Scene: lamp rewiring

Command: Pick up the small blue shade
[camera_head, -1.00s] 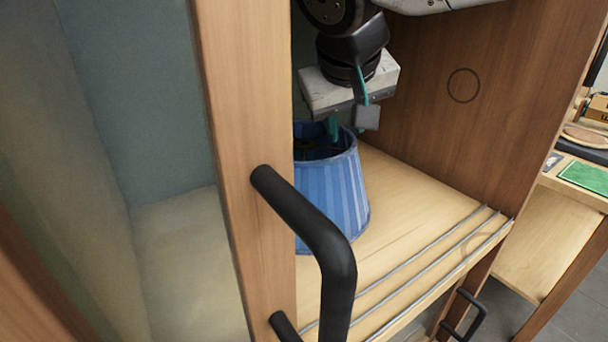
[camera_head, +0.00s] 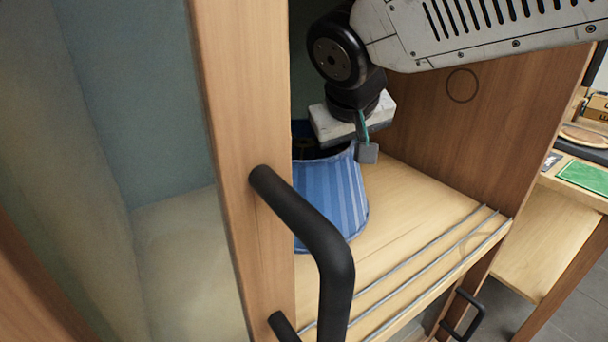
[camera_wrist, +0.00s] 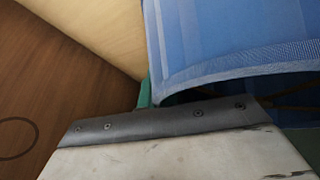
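The blue shade (camera_head: 335,195) is a pleated, tapered lampshade standing on the cabinet's wooden shelf, partly hidden behind the door frame. Its blue wall and rim also fill the upper right of the wrist view (camera_wrist: 215,40). My gripper (camera_head: 356,152) is pointed down at the shade's upper right rim. One teal finger with a grey pad is just outside the wall. The other finger is hidden, so whether the fingers are closed on the rim does not show. In the wrist view a bit of green finger sits close beside the rim.
A wooden upright with a black handle (camera_head: 318,240) stands in front of the shade at left. The cabinet's brown side wall (camera_head: 450,125) is to the right. Shelf space (camera_head: 410,200) right of the shade is clear, with metal rails (camera_head: 430,265) along the front.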

